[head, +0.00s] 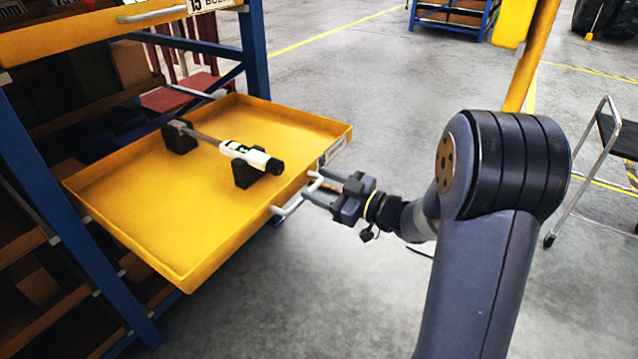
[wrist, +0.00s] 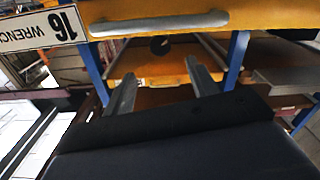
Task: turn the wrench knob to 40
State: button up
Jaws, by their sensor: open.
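A torque wrench (head: 238,152) lies in the pulled-out yellow drawer (head: 130,215), resting on two dark blocks. The scale is too small to read. My gripper (head: 314,188) is outside the drawer, close to its pale front handle (head: 289,207). In the wrist view my gripper (wrist: 160,85) is open with nothing between its fingers. The handle (wrist: 160,21) shows above the fingertips there; I cannot tell whether they touch.
A label reading 16 WRENCH (wrist: 45,25) shows upside down on the drawer front. Another yellow drawer (head: 90,32) sits above at the back left, on a blue rack (head: 255,50). A cart (head: 605,140) stands at the right.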

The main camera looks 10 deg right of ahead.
aim_at(281, 169)
jog(key=w+a+m+b, duration=0.1)
jog(key=w+a, duration=0.1)
jog(key=w+a+m+b, duration=0.1)
jog(key=a+m, duration=0.1)
jog(key=a, duration=0.1)
jog(key=w+a+m+b, duration=0.1)
jog(key=w+a+m, duration=0.1)
jog(key=shift+w+a+f, duration=0.15)
jog(key=shift+w+a, duration=0.1)
jog(key=shift+w, duration=0.1)
jog(key=shift+w+a, duration=0.5)
jog(key=shift+a, duration=0.05)
jog(key=c, duration=1)
jog(key=shift+o, duration=0.2)
jog(key=shift+n+b, duration=0.55)
jog(key=shift+n, duration=1.75)
jog(key=o, duration=1)
jog(key=shift+c, duration=0.2)
